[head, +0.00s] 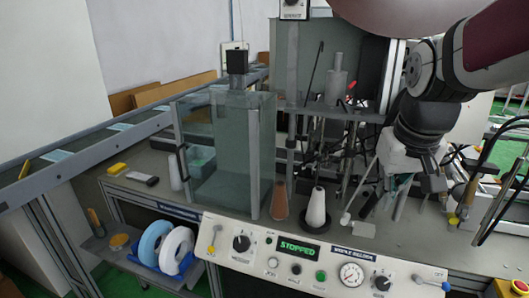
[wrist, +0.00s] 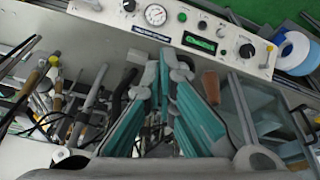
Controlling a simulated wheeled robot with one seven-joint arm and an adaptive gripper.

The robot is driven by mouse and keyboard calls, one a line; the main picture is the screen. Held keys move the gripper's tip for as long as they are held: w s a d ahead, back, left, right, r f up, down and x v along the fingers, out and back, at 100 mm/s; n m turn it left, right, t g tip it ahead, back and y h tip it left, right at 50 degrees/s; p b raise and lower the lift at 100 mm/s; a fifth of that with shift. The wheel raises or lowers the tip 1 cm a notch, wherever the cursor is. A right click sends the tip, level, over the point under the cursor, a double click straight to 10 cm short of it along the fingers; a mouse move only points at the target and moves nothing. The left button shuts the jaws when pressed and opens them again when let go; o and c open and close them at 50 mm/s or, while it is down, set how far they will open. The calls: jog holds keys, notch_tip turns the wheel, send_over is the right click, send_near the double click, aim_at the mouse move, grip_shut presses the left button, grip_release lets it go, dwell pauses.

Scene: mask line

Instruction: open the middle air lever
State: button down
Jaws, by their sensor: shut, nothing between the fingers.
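A white control panel (head: 320,265) runs along the front of the bench and shows upside down in the wrist view (wrist: 165,33). My gripper (head: 398,200) is above the bench, behind the panel's right half. Its teal-padded fingers (wrist: 172,72) are shut and empty, apart from both panel levers.
A glass enclosure (head: 228,150) stands left of my gripper. A brown cone (head: 280,202) and a white cone (head: 316,208) stand behind the panel. Hoses, rods and cluttered tools (wrist: 60,95) lie close beside my gripper. The bench is clearer at right (head: 420,240).

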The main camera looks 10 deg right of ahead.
jog(key=w+d+f+m+g, duration=0.1)
jog(key=w+d+f, duration=0.1)
jog(key=d+f, duration=0.35)
jog(key=w+d+f+m, duration=0.1)
jog(key=w+d+f, duration=0.15)
jog(key=d, duration=0.55)
jog(key=m+g+b, duration=0.1)
send_over(430, 282)
jog(key=w+a, duration=0.3)
jog(key=w, duration=0.1)
notch_tip(430, 282, down, 5)
jog(key=s+d+f+m+y, duration=0.1)
jog(key=s+d+f, duration=0.1)
jog(key=d+f, duration=0.4)
jog(key=shift+s+d+f, duration=0.35)
jog(key=shift+d, duration=0.05)
jog(key=shift+f, duration=0.1)
jog(key=f, duration=0.9)
jog(key=shift+w+d+f, duration=0.1)
jog(key=shift+w+f, duration=0.15)
jog(key=shift+w, duration=0.05)
jog(key=f, duration=0.1)
jog(key=s+f, duration=0.1)
jog(key=f, duration=0.1)
jog(key=shift+s+a+f+p, duration=0.2)
jog(key=shift+a+p, duration=0.2)
jog(key=shift+f, duration=0.15)
